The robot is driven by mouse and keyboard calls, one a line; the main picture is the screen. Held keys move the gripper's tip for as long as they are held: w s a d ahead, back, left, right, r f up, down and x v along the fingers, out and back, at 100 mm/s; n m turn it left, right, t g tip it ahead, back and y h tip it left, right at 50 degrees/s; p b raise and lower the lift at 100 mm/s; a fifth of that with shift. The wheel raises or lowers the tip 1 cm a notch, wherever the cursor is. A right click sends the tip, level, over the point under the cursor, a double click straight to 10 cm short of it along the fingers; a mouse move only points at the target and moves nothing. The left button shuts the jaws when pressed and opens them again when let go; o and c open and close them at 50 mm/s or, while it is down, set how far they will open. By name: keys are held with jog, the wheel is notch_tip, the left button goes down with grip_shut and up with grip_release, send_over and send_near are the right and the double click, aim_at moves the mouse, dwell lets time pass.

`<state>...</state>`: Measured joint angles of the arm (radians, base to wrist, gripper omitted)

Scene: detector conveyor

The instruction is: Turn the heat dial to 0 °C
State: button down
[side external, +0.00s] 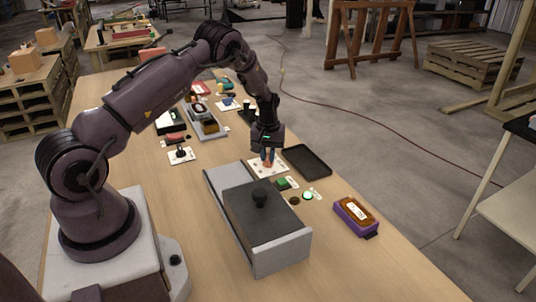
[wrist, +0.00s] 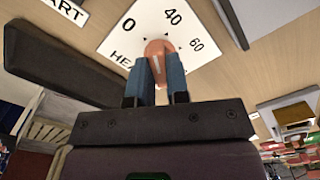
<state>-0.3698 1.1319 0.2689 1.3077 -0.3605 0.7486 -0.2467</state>
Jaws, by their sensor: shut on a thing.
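The heat dial is an orange-red knob (wrist: 157,46) on a white plate (wrist: 118,42) marked 0, 40, 60 and partly hidden "HEA…" lettering. In the side view the plate (side external: 256,168) lies on the table beyond the grey box. My gripper (wrist: 157,62) has its two blue fingers on either side of the knob and is shut on it. A pale stripe shows on the knob; I cannot tell exactly which number it points at. In the side view my gripper (side external: 267,157) is over the plate, pointing down.
A green-lit button (side external: 308,196) and a purple-sided box (side external: 356,215) are nearer. The table's front right is clear.

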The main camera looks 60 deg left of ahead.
aim_at(268, 156)
jog(key=n, duration=0.6)
jog(key=shift+r, duration=0.1)
jog(key=shift+n, duration=0.4)
jog(key=c, duration=1.1)
grip_release()
notch_tip(268, 156, up, 13)
